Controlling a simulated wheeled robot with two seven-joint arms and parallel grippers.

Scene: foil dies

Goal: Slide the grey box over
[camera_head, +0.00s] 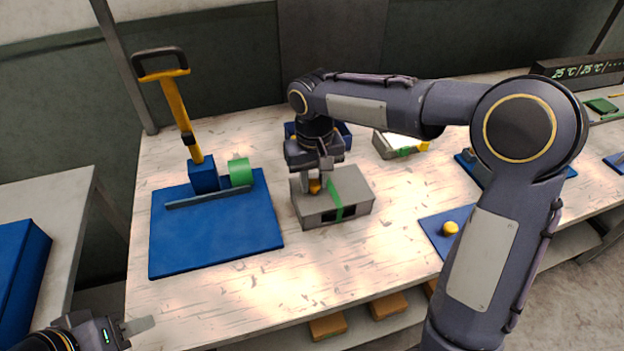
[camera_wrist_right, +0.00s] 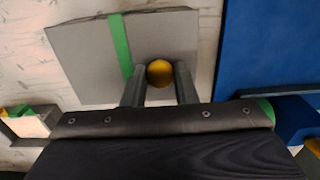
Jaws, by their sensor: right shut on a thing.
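The grey box (camera_head: 350,188) stands on the pale wooden table in the head view, with a green band across it and dark openings in its front side. It also fills the top middle of the right wrist view (camera_wrist_right: 82,60). My right gripper (camera_head: 316,186) is above the box's left part, its fingers shut on the yellow knob (camera_wrist_right: 160,72) on top. The box's underside is hidden, so I cannot tell whether it touches the table. My left gripper (camera_head: 140,325) is at the lower left corner, away from the box; its finger gap is not clear.
A blue plate with a yellow knob (camera_head: 451,228) lies to the right. The table in front is clear.

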